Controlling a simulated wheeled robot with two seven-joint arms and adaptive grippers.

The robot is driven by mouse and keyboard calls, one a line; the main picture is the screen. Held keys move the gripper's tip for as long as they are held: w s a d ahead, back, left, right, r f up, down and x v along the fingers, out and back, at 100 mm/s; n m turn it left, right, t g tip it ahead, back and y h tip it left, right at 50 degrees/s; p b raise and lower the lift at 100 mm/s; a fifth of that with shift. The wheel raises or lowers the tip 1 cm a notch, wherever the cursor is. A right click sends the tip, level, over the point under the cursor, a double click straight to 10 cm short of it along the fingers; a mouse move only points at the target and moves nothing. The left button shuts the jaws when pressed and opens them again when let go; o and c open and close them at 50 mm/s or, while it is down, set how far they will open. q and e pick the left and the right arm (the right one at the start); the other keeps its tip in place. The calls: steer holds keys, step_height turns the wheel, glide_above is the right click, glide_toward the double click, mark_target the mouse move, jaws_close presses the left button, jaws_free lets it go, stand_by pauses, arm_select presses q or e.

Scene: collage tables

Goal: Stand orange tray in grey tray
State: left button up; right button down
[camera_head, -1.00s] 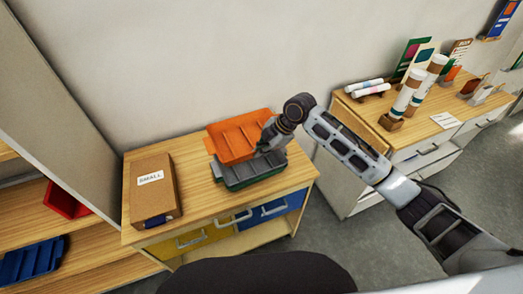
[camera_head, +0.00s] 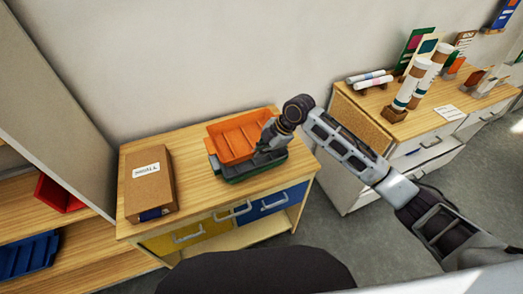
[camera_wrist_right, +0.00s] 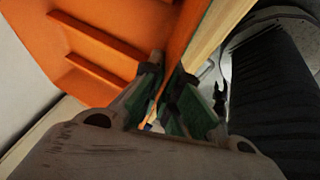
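The orange tray (camera_head: 237,137), with ribs across its inside, is over the grey tray (camera_head: 216,166) on the wooden cabinet top and hides most of it. I cannot tell whether the orange tray rests in the grey one or hangs just above it. My right gripper (camera_head: 268,147) is at the orange tray's right edge. In the right wrist view, the fingers (camera_wrist_right: 165,88) are closed on the rim of the orange tray (camera_wrist_right: 100,50). A dark green tray (camera_head: 262,172) shows under the grey one. My left gripper is out of view.
A brown box (camera_head: 149,178) marked SMALL stands left of the trays, with bare wood (camera_head: 195,185) between. The wall is close behind. A second cabinet at right carries paper tubes (camera_head: 420,82) and stands. Open shelves at left hold a red bin (camera_head: 57,194) and a blue bin (camera_head: 28,256).

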mark_target(262, 165)
steer(key=shift+f+b, duration=0.4)
steer(key=shift+f, duration=0.2)
steer(key=shift+f+b, duration=0.6)
steer(key=shift+f, duration=1.6)
steer(key=shift+f, duration=0.1)
steer(key=c, duration=1.6)
jaws_free()
steer(key=shift+s, duration=0.15)
steer(key=shift+o, duration=0.2)
steer(key=shift+f, duration=0.1)
steer(key=shift+s, duration=0.1)
steer(key=shift+d, duration=0.1)
steer(key=shift+d+r, duration=0.15)
steer(key=shift+r, duration=0.3)
steer(key=v, duration=1.1)
steer(key=shift+r, duration=0.35)
